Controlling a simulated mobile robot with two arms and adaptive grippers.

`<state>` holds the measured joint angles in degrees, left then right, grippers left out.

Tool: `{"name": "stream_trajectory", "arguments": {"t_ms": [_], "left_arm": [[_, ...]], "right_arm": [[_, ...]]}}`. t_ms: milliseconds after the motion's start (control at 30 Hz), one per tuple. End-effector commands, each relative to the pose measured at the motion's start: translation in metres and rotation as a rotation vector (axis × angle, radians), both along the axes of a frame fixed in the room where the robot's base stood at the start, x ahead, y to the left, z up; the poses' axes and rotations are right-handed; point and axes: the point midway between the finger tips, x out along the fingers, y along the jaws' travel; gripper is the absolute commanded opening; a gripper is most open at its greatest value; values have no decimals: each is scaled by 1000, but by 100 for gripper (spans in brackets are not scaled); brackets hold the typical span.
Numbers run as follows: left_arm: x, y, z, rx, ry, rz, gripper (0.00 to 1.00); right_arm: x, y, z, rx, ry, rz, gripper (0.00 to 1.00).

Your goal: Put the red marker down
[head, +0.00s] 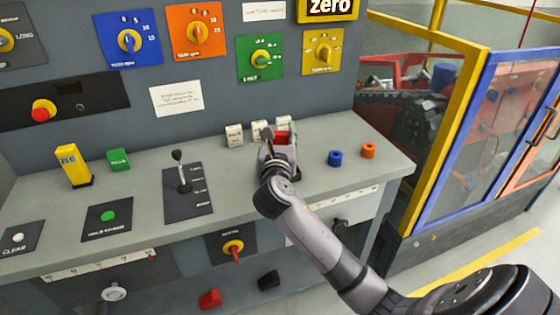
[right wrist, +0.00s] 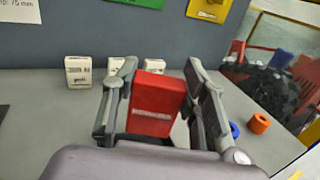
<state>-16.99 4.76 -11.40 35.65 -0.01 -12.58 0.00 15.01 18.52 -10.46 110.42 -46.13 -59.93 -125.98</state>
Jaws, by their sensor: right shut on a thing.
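The red marker is a red block (right wrist: 156,102) with a pale label strip, held upright between the fingers of my right gripper (right wrist: 160,100) in the right wrist view. In the head view a bit of the red marker (head: 282,137) shows past my right gripper (head: 275,144), over the right part of the grey bench (head: 340,190). The gripper hides the marker's lower end, so I cannot tell whether it touches the bench. My left gripper is not in view.
Several white blocks (head: 234,135) stand behind the gripper by the panel. A blue ring (head: 335,158) and an orange ring (head: 368,150) lie to the right. A lever (head: 182,172), a green block (head: 118,159) and a yellow block (head: 73,165) are to the left. Bare bench lies between.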

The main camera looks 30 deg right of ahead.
Motion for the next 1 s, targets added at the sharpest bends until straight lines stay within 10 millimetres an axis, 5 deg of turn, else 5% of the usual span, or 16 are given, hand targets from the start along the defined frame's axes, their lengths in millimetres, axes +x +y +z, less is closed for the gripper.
{"name": "stream_trajectory", "arguments": {"t_ms": [500,967,1000], "left_arm": [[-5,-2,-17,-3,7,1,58],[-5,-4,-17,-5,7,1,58],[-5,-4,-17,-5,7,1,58]], "right_arm": [[0,-1,-69,0,0,-2,12],[0,0,-76,-1,-1,0,12],[0,0,-76,-1,-1,0,42]]}}
